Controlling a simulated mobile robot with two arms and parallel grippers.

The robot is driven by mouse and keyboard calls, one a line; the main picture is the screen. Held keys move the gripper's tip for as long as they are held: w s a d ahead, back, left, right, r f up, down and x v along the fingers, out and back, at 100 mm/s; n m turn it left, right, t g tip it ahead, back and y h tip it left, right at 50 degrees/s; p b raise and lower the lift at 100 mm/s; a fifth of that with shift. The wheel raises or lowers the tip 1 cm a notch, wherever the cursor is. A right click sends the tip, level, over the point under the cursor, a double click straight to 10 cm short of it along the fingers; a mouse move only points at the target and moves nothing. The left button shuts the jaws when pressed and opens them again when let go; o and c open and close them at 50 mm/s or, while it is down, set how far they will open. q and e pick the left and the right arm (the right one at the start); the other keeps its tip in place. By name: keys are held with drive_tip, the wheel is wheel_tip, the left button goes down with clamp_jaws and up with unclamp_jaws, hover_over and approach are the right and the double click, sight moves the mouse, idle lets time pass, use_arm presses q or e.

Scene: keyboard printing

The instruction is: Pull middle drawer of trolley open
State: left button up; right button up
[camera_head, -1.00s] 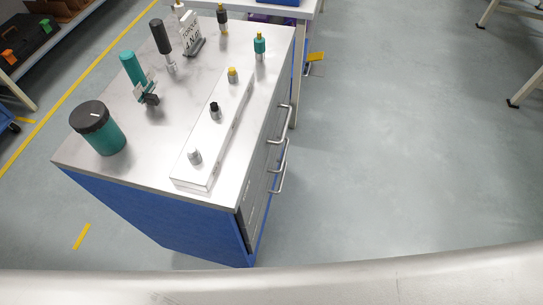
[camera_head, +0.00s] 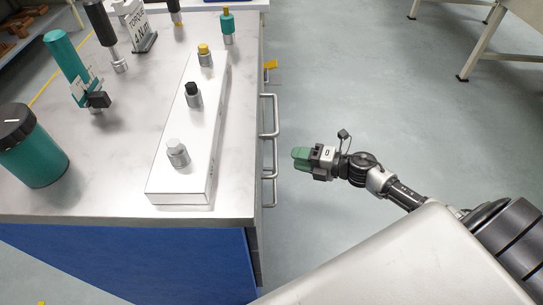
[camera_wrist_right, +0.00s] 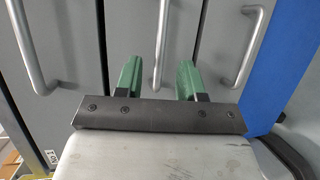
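The trolley (camera_head: 240,218) has a pale top, a blue side and grey drawer fronts. Its bar handles (camera_head: 275,118) stick out on the right in the head view and partly overlap. In the right wrist view three handles show, with the middle drawer handle (camera_wrist_right: 160,45) between the left and right ones. My right gripper (camera_head: 299,158) is beside the handles, a small gap away in the head view. Its green fingers are open (camera_wrist_right: 159,78) and line up on either side of the middle handle. The drawers look shut. My left gripper is not in view.
On the trolley top are a long metal block (camera_head: 180,140) with sockets, a teal and black canister (camera_head: 36,155), upright tools and a torque sign (camera_head: 140,25). The floor (camera_head: 380,80) right of the trolley is clear. Table legs (camera_head: 480,50) stand at the upper right.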

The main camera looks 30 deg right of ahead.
sight(275, 153)
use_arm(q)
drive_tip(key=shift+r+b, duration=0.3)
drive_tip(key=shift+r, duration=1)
use_arm(e)
drive_tip(key=shift+x, duration=3.85)
drive_tip(key=shift+c, duration=0.5)
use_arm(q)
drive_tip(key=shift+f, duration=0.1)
use_arm(e)
clamp_jaws()
